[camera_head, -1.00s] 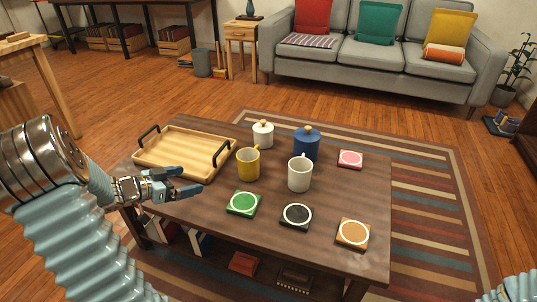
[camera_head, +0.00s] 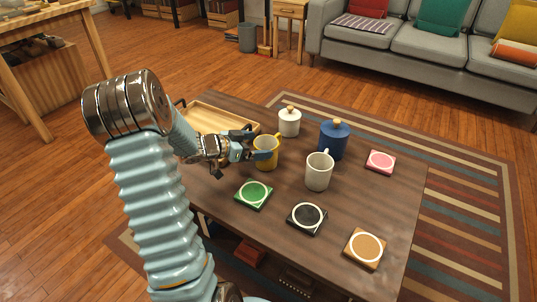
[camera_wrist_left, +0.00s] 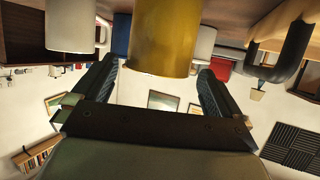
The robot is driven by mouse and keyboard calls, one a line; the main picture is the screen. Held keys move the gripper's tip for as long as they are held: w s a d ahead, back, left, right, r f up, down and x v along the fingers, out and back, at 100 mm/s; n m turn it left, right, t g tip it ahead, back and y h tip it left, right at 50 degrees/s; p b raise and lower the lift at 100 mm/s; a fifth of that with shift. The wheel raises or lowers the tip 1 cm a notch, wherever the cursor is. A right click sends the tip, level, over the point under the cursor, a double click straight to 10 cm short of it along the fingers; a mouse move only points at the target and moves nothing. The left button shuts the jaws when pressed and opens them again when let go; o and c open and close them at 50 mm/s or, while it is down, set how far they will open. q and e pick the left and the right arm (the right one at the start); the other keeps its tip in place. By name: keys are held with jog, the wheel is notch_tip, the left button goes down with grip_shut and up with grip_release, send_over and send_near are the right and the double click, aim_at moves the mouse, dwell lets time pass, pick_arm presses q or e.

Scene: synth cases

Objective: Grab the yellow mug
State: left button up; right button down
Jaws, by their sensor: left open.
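The yellow mug (camera_head: 267,157) stands upright on the dark wooden coffee table (camera_head: 232,222), with its handle toward the upper right. My left gripper (camera_head: 262,143) is at the mug's left side, and its fingers reach toward the mug's upper part. In the left wrist view the yellow mug (camera_wrist_left: 165,40) is large, between the two spread fingers of the left gripper (camera_wrist_left: 160,82). The jaws are open, and I cannot tell whether a finger touches the mug. The right gripper is not in view.
A white mug (camera_head: 319,172) stands to the right. A white lidded jar (camera_head: 289,122) and a blue lidded jar (camera_head: 333,140) are behind. A wooden tray (camera_head: 222,109) lies behind my left gripper. Green (camera_head: 254,195), black (camera_head: 307,217), brown (camera_head: 365,249) and pink (camera_head: 380,162) coasters lie around.

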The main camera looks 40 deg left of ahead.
aim_at(275, 142)
pick_arm(q)
jog(key=x, duration=0.5)
jog(key=shift+w+d+r+b, duration=0.2)
jog(key=shift+r+b, duration=0.1)
jog(key=shift+b, duration=0.1)
jog(key=shift+a+r, duration=0.1)
jog(key=c, duration=1)
